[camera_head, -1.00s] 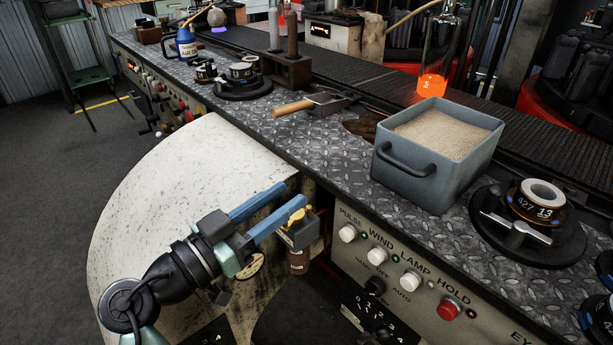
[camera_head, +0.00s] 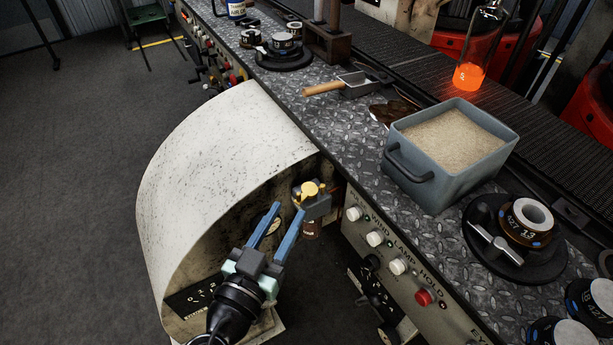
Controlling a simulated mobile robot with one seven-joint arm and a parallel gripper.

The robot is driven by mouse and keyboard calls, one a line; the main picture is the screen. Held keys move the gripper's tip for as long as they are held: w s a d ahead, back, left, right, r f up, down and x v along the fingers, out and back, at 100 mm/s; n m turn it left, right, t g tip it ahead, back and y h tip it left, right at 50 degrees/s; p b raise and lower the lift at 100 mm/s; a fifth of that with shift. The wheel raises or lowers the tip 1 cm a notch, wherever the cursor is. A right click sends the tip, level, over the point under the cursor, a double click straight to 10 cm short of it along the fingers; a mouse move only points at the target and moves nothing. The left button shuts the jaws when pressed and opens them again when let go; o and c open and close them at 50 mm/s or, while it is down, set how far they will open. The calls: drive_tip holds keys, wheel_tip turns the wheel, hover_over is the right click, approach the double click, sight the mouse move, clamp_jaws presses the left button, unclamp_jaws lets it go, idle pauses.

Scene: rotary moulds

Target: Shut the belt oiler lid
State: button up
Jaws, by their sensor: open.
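The belt oiler (camera_head: 318,207) is a small grey block with a brass-yellow top piece and a brown bottle (camera_head: 311,229) below it. It sits at the edge of the curved pale guard, beside the control panel. The brass-yellow piece (camera_head: 310,188) seems to be the lid or its knob; I cannot tell how far open it is. My gripper (camera_head: 288,211) is open, with two blue fingers pointing up the picture toward the oiler. Its right fingertip shows close to the oiler's left side; I cannot tell whether they touch.
The speckled curved guard (camera_head: 215,150) rises left of the oiler. The control panel (camera_head: 385,262) with knobs is at its right. A glowing bottle (camera_head: 480,55) stands behind.

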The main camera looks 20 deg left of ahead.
sight(306, 188)
drive_tip(key=w+p, duration=0.1)
drive_tip(key=w, duration=0.8)
drive_tip(key=shift+d, duration=0.15)
clamp_jaws()
